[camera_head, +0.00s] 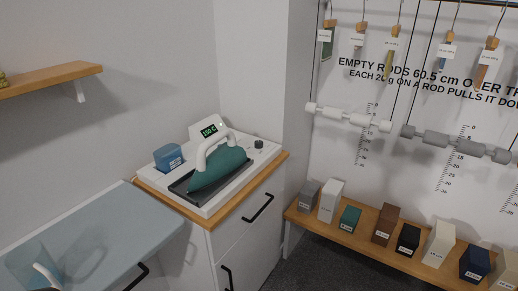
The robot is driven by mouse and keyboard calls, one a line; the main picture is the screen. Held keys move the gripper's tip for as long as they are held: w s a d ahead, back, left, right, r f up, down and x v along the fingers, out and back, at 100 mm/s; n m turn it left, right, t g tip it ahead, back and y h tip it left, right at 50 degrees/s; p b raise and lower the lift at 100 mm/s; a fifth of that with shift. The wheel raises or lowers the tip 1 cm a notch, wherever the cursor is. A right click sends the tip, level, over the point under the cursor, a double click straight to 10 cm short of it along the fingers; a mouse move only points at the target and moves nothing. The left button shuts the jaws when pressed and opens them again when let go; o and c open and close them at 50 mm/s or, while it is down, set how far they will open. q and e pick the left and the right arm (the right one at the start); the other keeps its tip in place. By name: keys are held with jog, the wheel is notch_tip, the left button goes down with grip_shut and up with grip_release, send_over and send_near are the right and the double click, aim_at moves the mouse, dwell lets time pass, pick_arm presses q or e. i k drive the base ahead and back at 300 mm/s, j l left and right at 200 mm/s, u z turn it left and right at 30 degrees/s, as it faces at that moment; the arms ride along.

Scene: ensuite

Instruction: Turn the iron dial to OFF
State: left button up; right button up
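The iron (219,168) is dark green with a white handle and rests on a dark plate on a white station (207,210). The iron dial (258,144) is a small dark knob at the station's right rear corner, with faint marks beside it too small to read. A display (209,131) behind the iron shows green digits that look like 150 C. A blue container (168,157) stands at the station's left. Neither of my grippers can be made out in this view.
The station stands on a wood-topped white cabinet (226,249) with black handles. A blue-grey surface (100,237) lies at left, with a translucent blue vessel (27,262) at the lower left. Labelled blocks stand on a low wooden shelf (346,237) at right, below hanging rods (350,117).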

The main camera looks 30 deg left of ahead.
aim_at(258, 144)
jog(key=u, duration=1.05)
jog(key=i+l+u, duration=0.2)
jog(key=l+u, duration=0.15)
jog(key=u, duration=0.15)
jog(key=i+l+u, duration=0.1)
jog(key=l+u, duration=0.7)
jog(key=l, duration=0.5)
jog(key=i, duration=0.05)
